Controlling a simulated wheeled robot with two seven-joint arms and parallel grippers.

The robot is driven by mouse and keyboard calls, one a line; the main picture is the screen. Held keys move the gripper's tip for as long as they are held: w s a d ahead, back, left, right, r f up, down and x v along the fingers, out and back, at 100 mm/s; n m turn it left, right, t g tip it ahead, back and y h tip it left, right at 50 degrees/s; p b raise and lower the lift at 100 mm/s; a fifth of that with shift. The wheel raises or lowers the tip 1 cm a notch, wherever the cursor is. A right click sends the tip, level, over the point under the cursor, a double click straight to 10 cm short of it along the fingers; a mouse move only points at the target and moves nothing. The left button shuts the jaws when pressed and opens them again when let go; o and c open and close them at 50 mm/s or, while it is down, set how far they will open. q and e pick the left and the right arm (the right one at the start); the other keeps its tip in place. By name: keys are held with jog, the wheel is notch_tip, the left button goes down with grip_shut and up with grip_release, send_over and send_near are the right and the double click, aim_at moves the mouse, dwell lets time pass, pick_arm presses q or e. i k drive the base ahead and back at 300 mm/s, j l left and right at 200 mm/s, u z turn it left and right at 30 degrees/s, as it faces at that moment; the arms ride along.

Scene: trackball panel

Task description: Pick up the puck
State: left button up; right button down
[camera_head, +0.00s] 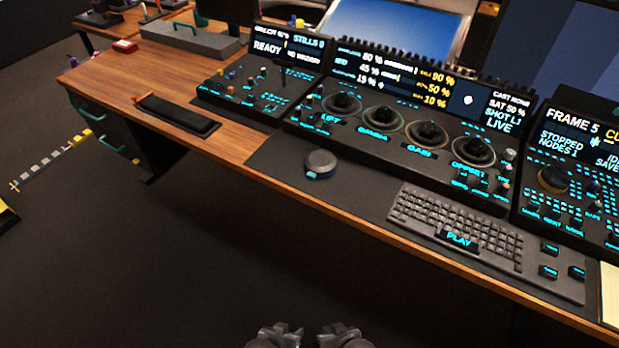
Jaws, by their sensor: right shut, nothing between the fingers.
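The puck (320,161) is a round, dark grey disc with a small cyan mark on its near side. It lies flat on the dark mat (283,166) in front of the trackball panel (370,140). My left gripper (276,335) and right gripper (344,336) show only as grey tops at the bottom edge. Both are well below and apart from the puck, in front of the desk. The right one is shut and empty. The left one's fingers are cut off by the frame.
A keyboard (455,228) with a lit PLAY label lies right of the puck. A black padded rest (177,117) lies to the left on the wooden desk (240,148). Panels with knobs and screens stand behind. The desk's front edge is clear before the puck.

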aim_at(322, 162)
jog(key=j+z, duration=0.35)
jog(key=j, duration=0.2)
jog(key=j+z, duration=0.3)
jog(key=j, duration=0.25)
jog(key=j+z, duration=0.35)
jog(key=j, duration=0.2)
